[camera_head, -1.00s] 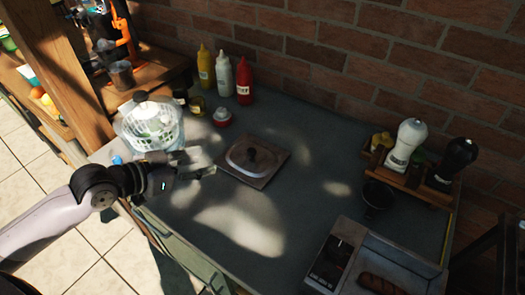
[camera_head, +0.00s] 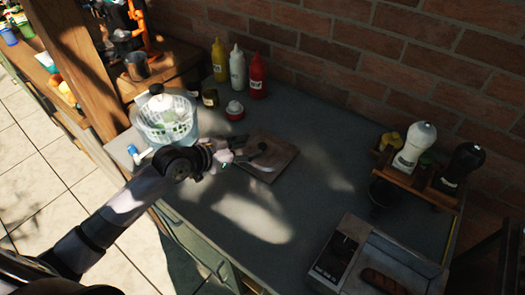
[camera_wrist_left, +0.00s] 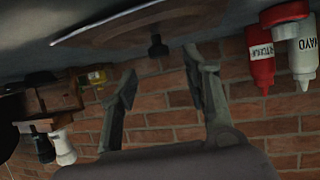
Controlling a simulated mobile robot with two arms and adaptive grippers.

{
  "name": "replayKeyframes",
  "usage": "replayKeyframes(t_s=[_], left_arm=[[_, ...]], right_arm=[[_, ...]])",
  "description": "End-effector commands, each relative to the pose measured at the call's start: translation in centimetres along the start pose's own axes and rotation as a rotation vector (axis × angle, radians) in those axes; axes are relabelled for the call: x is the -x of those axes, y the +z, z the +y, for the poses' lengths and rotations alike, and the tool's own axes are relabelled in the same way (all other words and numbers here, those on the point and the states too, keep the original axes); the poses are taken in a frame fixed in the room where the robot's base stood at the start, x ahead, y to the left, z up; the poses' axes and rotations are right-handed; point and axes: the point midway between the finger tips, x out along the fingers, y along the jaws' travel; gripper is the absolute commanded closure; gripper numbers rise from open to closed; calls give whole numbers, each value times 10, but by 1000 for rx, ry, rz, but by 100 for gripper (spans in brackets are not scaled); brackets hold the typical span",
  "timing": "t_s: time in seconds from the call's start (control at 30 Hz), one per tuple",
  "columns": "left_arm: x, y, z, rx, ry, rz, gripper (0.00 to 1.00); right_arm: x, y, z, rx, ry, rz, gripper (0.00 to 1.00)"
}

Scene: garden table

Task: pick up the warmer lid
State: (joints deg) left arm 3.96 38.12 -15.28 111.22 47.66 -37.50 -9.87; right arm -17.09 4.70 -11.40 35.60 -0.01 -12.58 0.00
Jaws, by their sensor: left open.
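The gripper is open and holds nothing. My right gripper does not show.
A clear basket (camera_head: 167,122) stands just left of my left gripper. A shaker rack (camera_head: 430,180) and a grill (camera_head: 370,265) stand right.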

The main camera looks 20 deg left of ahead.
Motion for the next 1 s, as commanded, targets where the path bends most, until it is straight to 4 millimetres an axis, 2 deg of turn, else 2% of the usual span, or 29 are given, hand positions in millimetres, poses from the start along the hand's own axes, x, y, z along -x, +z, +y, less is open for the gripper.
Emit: replayKeyframes(t_s=[0.23,0.37,0.67,1.0], left_arm=[[-30,-1,1,5,1,0,57],[-45,0,0,3,-1,1,57],[-50,2,0,0,-1,0,57],[-50,2,0,0,-1,0,78]], right_arm=[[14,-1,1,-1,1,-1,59],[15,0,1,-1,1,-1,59],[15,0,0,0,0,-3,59],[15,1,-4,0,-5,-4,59]])
